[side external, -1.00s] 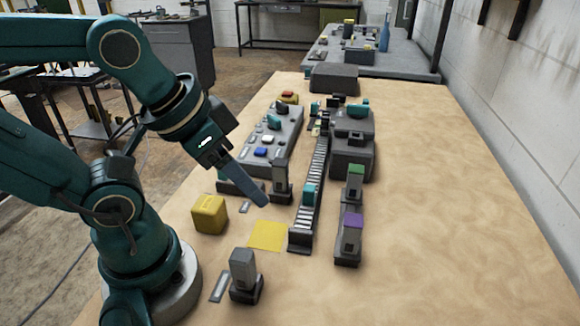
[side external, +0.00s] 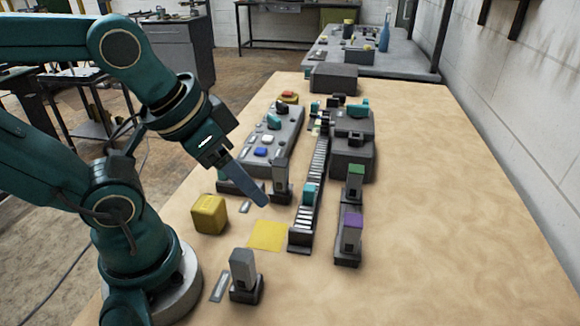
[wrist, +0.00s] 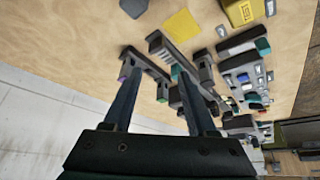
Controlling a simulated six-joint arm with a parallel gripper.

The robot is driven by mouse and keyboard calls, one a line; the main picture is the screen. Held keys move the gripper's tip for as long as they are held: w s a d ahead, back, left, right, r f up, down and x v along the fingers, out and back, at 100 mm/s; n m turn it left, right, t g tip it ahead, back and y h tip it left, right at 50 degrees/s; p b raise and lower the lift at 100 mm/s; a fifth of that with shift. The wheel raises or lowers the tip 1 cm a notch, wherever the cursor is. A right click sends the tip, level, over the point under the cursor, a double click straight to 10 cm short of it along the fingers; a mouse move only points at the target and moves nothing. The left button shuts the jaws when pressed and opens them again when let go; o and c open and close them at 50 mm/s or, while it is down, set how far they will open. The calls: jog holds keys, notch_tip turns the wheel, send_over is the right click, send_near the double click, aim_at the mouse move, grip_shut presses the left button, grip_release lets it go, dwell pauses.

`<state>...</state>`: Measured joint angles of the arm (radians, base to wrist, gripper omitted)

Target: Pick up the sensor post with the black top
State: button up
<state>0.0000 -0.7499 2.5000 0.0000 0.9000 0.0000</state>
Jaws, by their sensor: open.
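Several sensor posts stand on dark bases. One beside my gripper (side external: 264,203) is dark grey (side external: 280,178) and partly hidden by the finger; I cannot tell whether its top is black. A post with a grey top (side external: 243,268) stands upright at the front. A green-topped post (side external: 355,182) and a purple-topped post (side external: 350,235) stand right of the conveyor. My gripper is open and empty, tilted downward above the table; its two fingers (wrist: 158,78) spread apart in the wrist view.
A narrow conveyor (side external: 311,200) carries a teal block. A yellow cube (side external: 209,213) and a flat yellow pad (side external: 267,236) lie left of it. A grey control panel (side external: 287,132) and a dark machine (side external: 352,150) stand behind. The table's right side is clear.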

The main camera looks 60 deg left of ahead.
jog(key=shift+o, duration=1.2)
notch_tip(320, 180, up, 5)
jog(key=n+g, duration=0.6)
jog(key=n, duration=0.3)
send_over(281, 177)
jog(key=a, duration=0.1)
jog(key=f, duration=1.7)
jog(key=shift+w+a+f, duration=0.15)
jog(key=shift+w+f, duration=0.2)
